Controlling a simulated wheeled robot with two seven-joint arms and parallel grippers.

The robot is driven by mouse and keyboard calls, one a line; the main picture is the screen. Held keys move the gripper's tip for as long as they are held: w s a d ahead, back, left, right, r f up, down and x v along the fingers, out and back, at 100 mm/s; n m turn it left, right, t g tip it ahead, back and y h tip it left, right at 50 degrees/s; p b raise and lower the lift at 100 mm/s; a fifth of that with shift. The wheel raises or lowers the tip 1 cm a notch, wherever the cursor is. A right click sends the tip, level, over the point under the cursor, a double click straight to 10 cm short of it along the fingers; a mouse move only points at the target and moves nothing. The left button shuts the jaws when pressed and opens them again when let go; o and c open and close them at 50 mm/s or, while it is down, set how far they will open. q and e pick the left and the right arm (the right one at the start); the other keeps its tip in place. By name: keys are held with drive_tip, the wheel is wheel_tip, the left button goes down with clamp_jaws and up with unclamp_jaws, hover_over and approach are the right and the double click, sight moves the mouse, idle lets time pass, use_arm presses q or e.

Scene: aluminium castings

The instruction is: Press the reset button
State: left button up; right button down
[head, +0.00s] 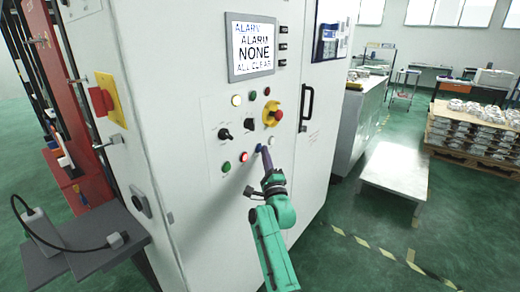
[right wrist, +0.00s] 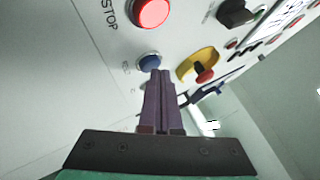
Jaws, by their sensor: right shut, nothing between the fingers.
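The blue button (head: 259,148) sits in the lower row of the white cabinet's control panel. In the right wrist view the blue button (right wrist: 149,61) has a small label beside it that I cannot read clearly. My right gripper (head: 264,150) is shut and empty, its fingers pointing at the panel. In the right wrist view the fingertips (right wrist: 160,72) are at the lower edge of the blue button. I cannot tell whether they touch it. My left gripper is not in view.
A lit red button (head: 244,157), a green button (head: 227,166) and a red-and-yellow emergency stop (head: 273,114) are close by. The cabinet screen (head: 252,47) reads "ALARM NONE ALL CLEAR". A door handle (head: 306,107) stands out at right. A low white table (head: 395,170) is beyond.

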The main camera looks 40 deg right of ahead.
drive_tip(key=shift+s+d, duration=0.1)
drive_tip(key=shift+s, duration=0.45)
drive_tip(key=s, duration=0.1)
drive_tip(key=s+d+p, duration=0.1)
drive_tip(key=s, duration=0.1)
drive_tip(key=s+p, duration=0.1)
drive_tip(key=shift+s+d, duration=0.25)
drive_tip(key=shift+s, duration=0.15)
drive_tip(key=shift+w+f, duration=0.1)
idle(0.4)
